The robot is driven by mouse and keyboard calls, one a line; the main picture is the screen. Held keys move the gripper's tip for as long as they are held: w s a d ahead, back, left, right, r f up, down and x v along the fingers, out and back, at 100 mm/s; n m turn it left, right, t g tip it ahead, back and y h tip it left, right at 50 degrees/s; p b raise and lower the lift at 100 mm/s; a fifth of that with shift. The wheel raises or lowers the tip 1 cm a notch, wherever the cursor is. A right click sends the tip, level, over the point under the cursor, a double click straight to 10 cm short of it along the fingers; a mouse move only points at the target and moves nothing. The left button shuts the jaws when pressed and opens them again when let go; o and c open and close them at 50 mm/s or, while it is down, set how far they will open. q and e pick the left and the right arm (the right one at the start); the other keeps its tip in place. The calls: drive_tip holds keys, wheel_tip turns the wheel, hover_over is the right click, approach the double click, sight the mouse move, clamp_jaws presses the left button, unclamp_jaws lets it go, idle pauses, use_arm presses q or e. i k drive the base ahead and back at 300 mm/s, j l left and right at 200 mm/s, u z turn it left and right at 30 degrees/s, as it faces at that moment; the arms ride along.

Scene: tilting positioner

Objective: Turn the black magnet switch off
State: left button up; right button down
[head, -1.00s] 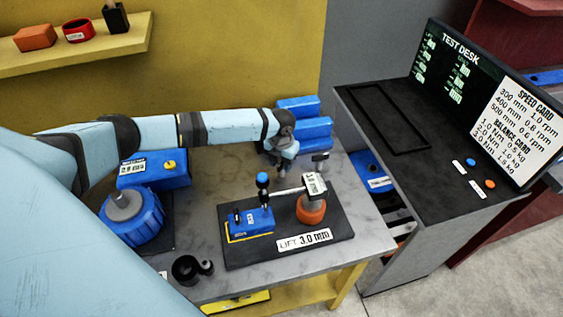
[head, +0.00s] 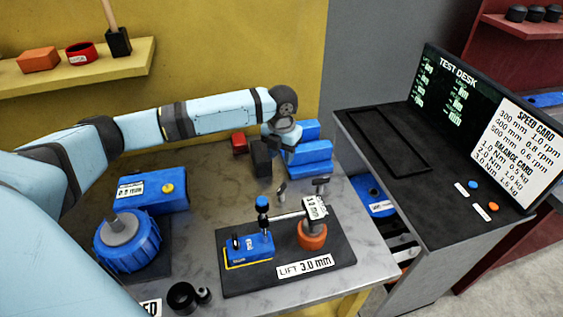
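A blue magnet base (head: 252,247) sits on the left of a black plate (head: 340,255). A small black switch (head: 236,243) shows at its left end; its setting is too small to read. A black post with a blue-topped knob (head: 262,203) rises from the base, and a thin bar runs right to a dial or labelled head (head: 316,207) above an orange-red round part (head: 312,235). My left gripper (head: 277,150) is behind the plate, well apart from the switch, near the blue stepped blocks. Its fingers are not clear. My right gripper is out of view.
A blue round motor-like unit (head: 128,245) and a blue box (head: 152,190) stand left. A black block (head: 261,158) and red block (head: 240,143) are near the blue stepped blocks (head: 308,150). The test desk (head: 430,185) is right.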

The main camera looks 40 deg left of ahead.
sight(236, 244)
drive_tip(key=k, duration=1)
